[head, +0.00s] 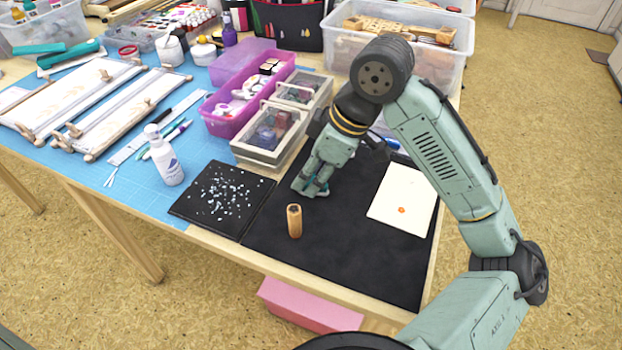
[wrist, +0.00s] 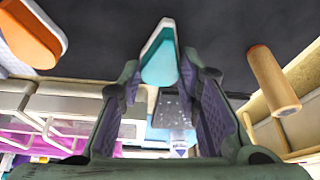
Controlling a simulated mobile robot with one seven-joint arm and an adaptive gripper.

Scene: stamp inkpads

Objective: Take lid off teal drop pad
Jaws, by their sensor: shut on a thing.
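The teal drop pad (wrist: 160,62) is a teardrop-shaped piece with a white edge, between my fingertips in the wrist view. My gripper (wrist: 163,82) is shut on it, low over the black mat. I cannot tell whether the lid and base are apart. In the head view my gripper (head: 314,190) points down at the mat, and only a bit of teal shows at its tips; the rest is hidden. An orange drop pad (wrist: 28,38) with a white edge lies at the upper left of the wrist view.
A white card (head: 403,197) with an orange mark lies to the right. A speckled dark tile (head: 222,200), a white bottle (head: 164,157) and clear-lidded boxes (head: 265,137) are to the left. The mat's front is clear.

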